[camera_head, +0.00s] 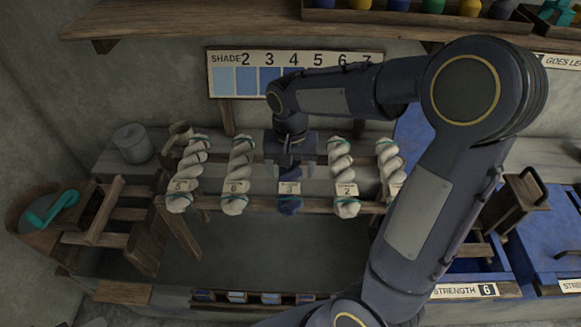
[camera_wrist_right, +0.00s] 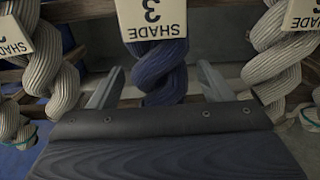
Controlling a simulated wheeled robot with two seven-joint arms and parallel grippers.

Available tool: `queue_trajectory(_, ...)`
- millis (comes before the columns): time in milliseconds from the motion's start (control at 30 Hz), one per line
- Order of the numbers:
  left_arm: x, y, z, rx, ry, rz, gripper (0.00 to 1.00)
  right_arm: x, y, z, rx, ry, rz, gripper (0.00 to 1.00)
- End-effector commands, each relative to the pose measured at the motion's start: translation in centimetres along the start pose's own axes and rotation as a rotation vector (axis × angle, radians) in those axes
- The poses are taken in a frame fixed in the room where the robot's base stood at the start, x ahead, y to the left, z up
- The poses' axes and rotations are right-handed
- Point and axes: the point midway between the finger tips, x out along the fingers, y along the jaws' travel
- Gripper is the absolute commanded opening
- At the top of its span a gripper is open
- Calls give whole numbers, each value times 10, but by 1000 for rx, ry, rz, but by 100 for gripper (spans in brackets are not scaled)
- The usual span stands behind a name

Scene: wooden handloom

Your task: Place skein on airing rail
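A dark blue twisted skein (camera_head: 289,205) with a tag reading 3 hangs at the wooden airing rail (camera_head: 262,204), between the pale skein tagged 6 (camera_head: 237,178) and the pale skein tagged 2 (camera_head: 343,178). My right gripper (camera_head: 289,168) is at its upper part and hides much of it. In the wrist view the blue skein (camera_wrist_right: 160,72) shows with its tag upside down. My right gripper's fingers (camera_wrist_right: 158,86) stand apart on either side of it, with gaps visible. My left gripper is not in view.
More pale skeins hang at both ends, one tagged 5 (camera_head: 183,178). A grey pot (camera_head: 133,143) and wooden frame (camera_head: 105,212) stand left. Blue bins (camera_head: 543,228) are right.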

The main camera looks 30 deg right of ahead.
Motion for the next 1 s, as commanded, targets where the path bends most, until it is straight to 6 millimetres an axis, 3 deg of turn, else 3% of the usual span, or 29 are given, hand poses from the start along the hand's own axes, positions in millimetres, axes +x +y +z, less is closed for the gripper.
queue_trajectory(267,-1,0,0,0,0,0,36,-1,0,0,0,0,0,74)
queue_trajectory(400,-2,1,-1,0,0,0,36,-11,0,0,0,1,-1,74)
queue_trajectory(800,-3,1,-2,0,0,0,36,-92,-1,0,-1,4,-3,74)
queue_trajectory(1000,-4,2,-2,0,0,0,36,-118,0,0,-1,1,0,74)
